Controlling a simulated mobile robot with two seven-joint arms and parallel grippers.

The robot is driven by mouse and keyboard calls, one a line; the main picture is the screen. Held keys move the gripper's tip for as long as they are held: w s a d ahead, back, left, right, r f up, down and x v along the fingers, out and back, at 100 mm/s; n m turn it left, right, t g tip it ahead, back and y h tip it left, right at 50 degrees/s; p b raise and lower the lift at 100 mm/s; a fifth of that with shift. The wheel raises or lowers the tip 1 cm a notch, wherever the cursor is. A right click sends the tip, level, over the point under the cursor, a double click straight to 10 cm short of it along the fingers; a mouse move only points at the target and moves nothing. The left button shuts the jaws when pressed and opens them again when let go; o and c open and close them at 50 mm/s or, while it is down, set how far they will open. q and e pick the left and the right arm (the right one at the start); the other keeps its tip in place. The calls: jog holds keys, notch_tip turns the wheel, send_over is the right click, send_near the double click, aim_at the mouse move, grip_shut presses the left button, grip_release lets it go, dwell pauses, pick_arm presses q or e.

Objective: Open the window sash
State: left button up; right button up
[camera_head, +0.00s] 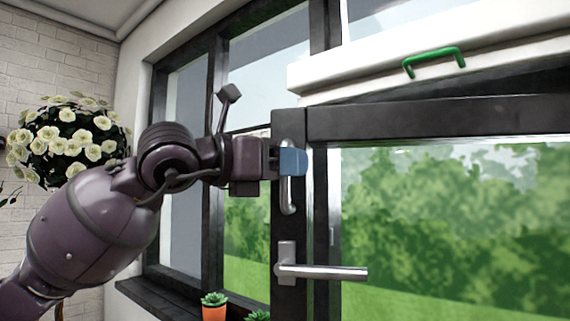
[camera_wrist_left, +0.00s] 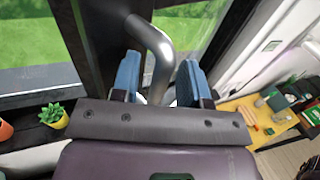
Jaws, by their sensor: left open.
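The window sash (camera_head: 420,121) has a dark frame and clear glass on the right of the head view. A silver lever handle (camera_head: 330,272) on its left stile points level to the right. Above the lever is an upright silver pull handle (camera_head: 289,197). My left gripper (camera_head: 291,161) is at the upper part of this pull handle and partly hides it. In the left wrist view, the pull handle (camera_wrist_left: 155,45) runs between the blue fingertips of the open gripper (camera_wrist_left: 159,80). I cannot tell whether either finger touches it. My right gripper is out of view.
A white panel with a green handle (camera_head: 434,58) is above the sash. Potted succulents (camera_head: 214,300) stand on the dark sill at lower left. White flowers (camera_head: 70,135) are by the brick wall. A yellow table (camera_wrist_left: 255,115) with small items shows in the wrist view.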

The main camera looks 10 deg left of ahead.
pick_arm(q)
jog(key=shift+s+a, duration=0.1)
jog(key=shift+a, duration=0.05)
jog(key=b+v, duration=0.1)
jog(key=v, duration=0.9)
jog(key=shift+s+a, duration=0.15)
jog(key=shift+s, duration=0.05)
